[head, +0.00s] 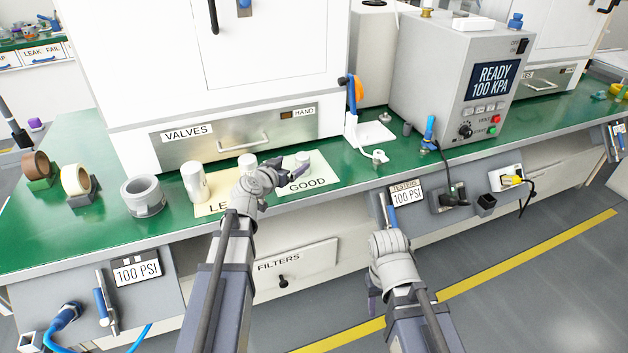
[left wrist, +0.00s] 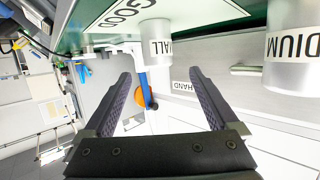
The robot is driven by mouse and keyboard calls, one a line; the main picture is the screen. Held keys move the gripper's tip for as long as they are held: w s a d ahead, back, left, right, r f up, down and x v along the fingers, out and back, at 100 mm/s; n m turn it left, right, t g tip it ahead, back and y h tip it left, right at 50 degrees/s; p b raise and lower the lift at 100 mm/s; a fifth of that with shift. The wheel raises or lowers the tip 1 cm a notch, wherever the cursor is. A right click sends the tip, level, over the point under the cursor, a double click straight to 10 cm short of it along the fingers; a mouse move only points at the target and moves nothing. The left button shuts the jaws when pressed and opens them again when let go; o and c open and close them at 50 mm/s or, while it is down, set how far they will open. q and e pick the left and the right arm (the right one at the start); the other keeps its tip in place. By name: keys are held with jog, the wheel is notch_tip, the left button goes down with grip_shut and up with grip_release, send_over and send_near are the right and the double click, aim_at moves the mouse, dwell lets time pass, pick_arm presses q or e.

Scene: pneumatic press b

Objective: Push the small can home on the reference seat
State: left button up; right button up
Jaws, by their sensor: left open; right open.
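The small can (head: 303,160), a short white cylinder, stands on the white mat marked GOOD (head: 322,178). In the left wrist view the small can (left wrist: 156,45) shows part of its label, ending in "ALL", just beyond the fingertips. My left gripper (head: 286,168) is open and empty, close to the left of the small can in the head view and apart from it. My right gripper (head: 374,300) is low in front of the bench, its fingers mostly hidden. I cannot tell which fixture is the reference seat.
A medium can (head: 247,162) and a large can (head: 196,182) stand left of the small can; the medium can (left wrist: 291,45) is near the right finger. A white stand (head: 372,132), a tester box (head: 455,75) and a grey ring (head: 143,196) stand on the green bench.

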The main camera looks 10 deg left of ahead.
aim_at(299, 160)
pick_arm(q)
jog(key=shift+a, duration=0.15)
jog(key=shift+d+b+x, duration=0.15)
jog(key=shift+b+x, duration=0.4)
jog(key=shift+x, duration=1.45)
jog(key=shift+d+b+x, duration=0.15)
jog(key=shift+b+x, duration=0.4)
jog(key=shift+x, duration=1.45)
jog(key=shift+s, duration=0.1)
grip_shut()
